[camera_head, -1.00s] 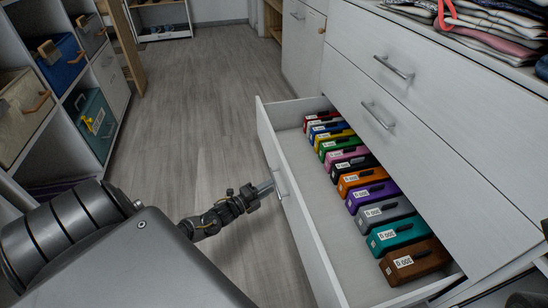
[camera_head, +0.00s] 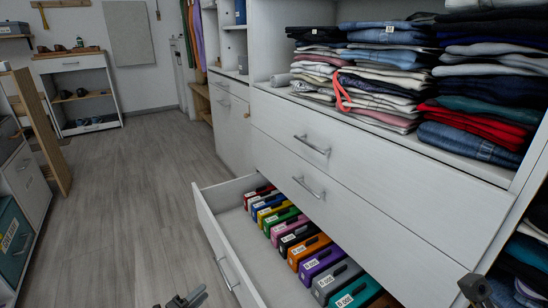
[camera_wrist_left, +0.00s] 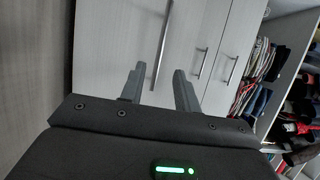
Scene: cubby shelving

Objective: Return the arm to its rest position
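My left gripper (camera_head: 190,297) shows at the bottom edge of the head view, low and just left of the open drawer's front. Most of its arm is out of the picture. In the left wrist view its two fingers (camera_wrist_left: 158,85) are spread with nothing between them. Beyond them stands a white front with a long bar handle (camera_wrist_left: 162,45). In the head view the gripper is apart from the open drawer's handle (camera_head: 228,275). A dark part (camera_head: 476,288) at the lower right may belong to my right arm; its fingers cannot be made out.
The open drawer (camera_head: 212,215) juts into the aisle and holds a row of coloured, labelled cases (camera_head: 320,262). Folded clothes (camera_head: 390,80) are stacked on the shelf above. Cubby shelving (camera_head: 22,185) stands at the left. The grey floor (camera_head: 130,170) between is clear.

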